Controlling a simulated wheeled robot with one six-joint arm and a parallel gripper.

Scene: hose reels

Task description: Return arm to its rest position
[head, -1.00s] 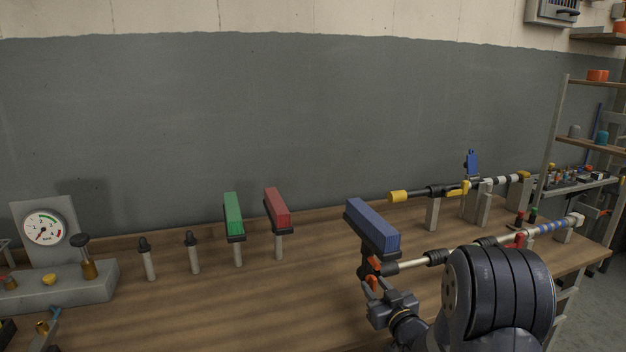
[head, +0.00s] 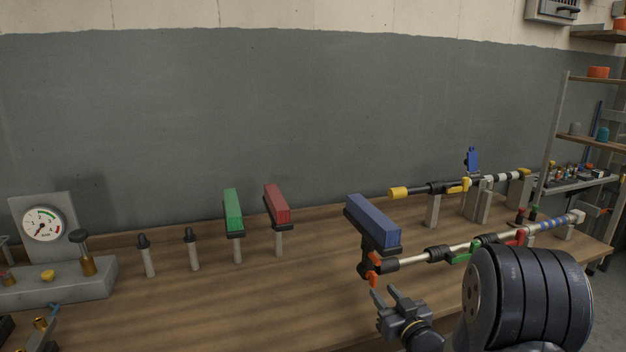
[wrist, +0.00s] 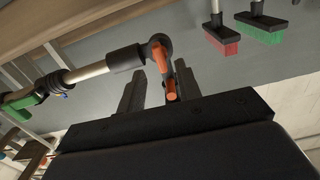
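My gripper (head: 384,294) is open and empty in the head view, just below and in front of the orange fitting (head: 373,267) at the near end of the lower pipe. Clear space shows between its fingertips and the fitting. In the wrist view, the orange fitting (wrist: 161,58) shows beyond and partly between the two spread black fingers. My dark arm links cover the lower right of the head view.
The lower pipe (head: 415,259) carries green (head: 462,252) and red handles. A yellow-ended pipe (head: 398,193) runs behind it. Green (head: 233,210) and red (head: 277,204) brushes stand upright to the left, beside a gauge stand (head: 42,225). The bench front (head: 240,310) is clear.

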